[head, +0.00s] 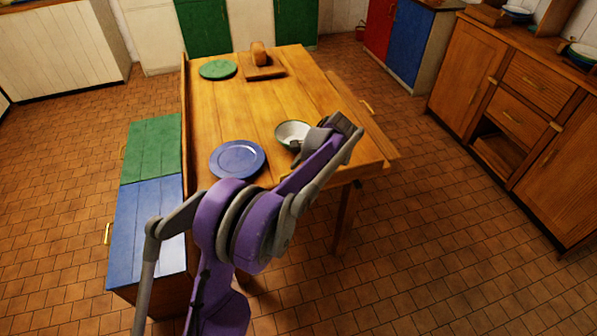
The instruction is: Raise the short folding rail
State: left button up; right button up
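The wooden table (255,115) has a raised rail (185,125) along its left edge. A long rail (352,103) with a small handle lies folded outward along the right edge. The near end of the table, where a short rail edge (372,171) seems to lie folded down, is largely hidden behind my purple arm. My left gripper (345,127) is over the near right part of the table, beside the white bowl. Its fingers are too small and turned away to tell whether they are open. My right gripper is out of view.
A blue plate (238,159) and a green-rimmed white bowl (293,132) sit near the table's near end. A green plate (217,69) and a wooden board (262,68) with a block stand at the far end. A green-and-blue bench (148,220) adjoins the left. The right floor is clear.

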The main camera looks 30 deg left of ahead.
pick_arm(q)
jog(key=v, duration=1)
jog(key=shift+d+r+p, duration=0.2)
jog(key=shift+r+p, duration=0.15)
jog(key=s+d+r+n+t+h+p, duration=0.1)
jog(key=s+d+r+n+t+h, duration=0.15)
jog(key=s, duration=0.45)
jog(key=s+d+r+n+t+h+p, duration=0.15)
jog(key=s+d, duration=0.25)
jog(key=s, duration=0.4)
jog(key=s+d+f+n+t+p, duration=0.1)
jog(key=s+d+f, duration=0.2)
jog(key=s, duration=0.3)
jog(key=s+d+f+n+t+h+p, duration=0.1)
jog(key=s+d+f+n, duration=0.1)
jog(key=s, duration=0.5)
jog(key=shift+d+f+t+h, duration=0.3)
jog(key=shift+d+f+t, duration=0.1)
jog(key=shift+f, duration=0.3)
